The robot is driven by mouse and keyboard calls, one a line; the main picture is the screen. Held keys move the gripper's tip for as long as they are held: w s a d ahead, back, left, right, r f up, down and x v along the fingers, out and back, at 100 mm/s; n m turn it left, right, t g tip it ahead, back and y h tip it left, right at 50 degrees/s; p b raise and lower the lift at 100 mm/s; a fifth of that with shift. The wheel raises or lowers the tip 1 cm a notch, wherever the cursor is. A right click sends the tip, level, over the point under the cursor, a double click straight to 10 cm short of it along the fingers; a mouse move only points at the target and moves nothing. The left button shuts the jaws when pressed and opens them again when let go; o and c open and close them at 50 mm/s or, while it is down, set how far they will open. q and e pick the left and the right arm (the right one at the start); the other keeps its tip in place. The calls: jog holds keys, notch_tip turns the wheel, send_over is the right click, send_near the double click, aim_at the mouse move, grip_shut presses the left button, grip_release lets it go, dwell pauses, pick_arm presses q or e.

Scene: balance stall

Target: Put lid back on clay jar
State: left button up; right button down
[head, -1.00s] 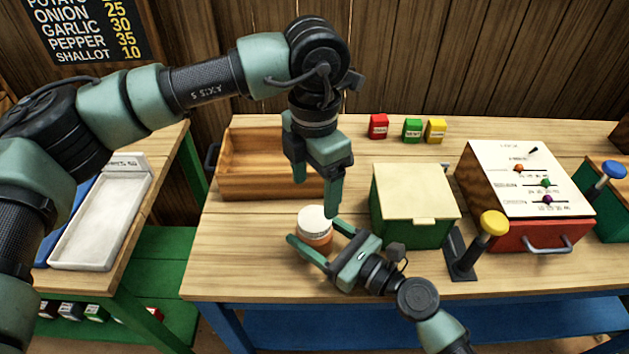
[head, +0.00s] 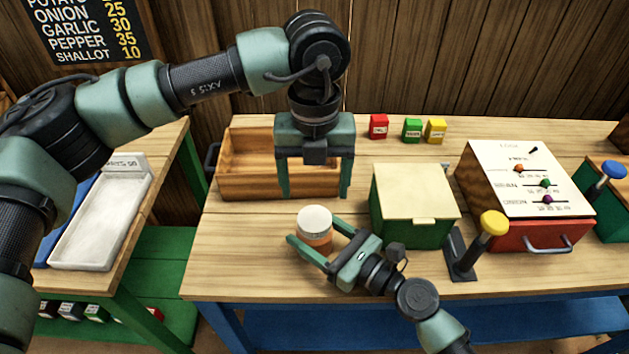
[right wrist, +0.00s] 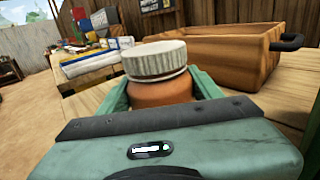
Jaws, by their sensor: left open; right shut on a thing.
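The clay jar (head: 318,240) is orange-brown and stands upright on the table, left of the green box. Its pale ribbed lid (head: 315,219) sits on its mouth; the right wrist view shows the lid (right wrist: 154,60) on top of the jar (right wrist: 160,92), with a thin pale band beneath it. My right gripper (head: 318,246) is shut around the jar's body from the front right. My left gripper (head: 315,195) points down, open and empty, its two fingers apart, above and just behind the lid in the head view.
A wooden tray (head: 232,183) lies behind the jar. A green box with a cream lid (head: 414,190), a yellow-knobbed lever (head: 493,223) and a red slider console (head: 545,235) stand to the right. Small red, green and yellow boxes (head: 412,130) stand at the back. Table left of the jar is clear.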

aim_at(314, 218)
pick_arm(q)
jog(key=shift+f, duration=4)
jog(key=c, duration=1.5)
pick_arm(e)
jog(key=shift+f, duration=0.1)
pick_arm(q)
jog(key=m, duration=0.5)
jog(key=shift+m, duration=0.3)
jog(key=m, duration=0.4)
jog(key=shift+m, duration=0.3)
jog(key=m, duration=0.6)
jog(key=shift+m, duration=0.4)
jog(key=m, duration=0.5)
jog(key=o, duration=1.6)
jog(key=shift+r, duration=0.1)
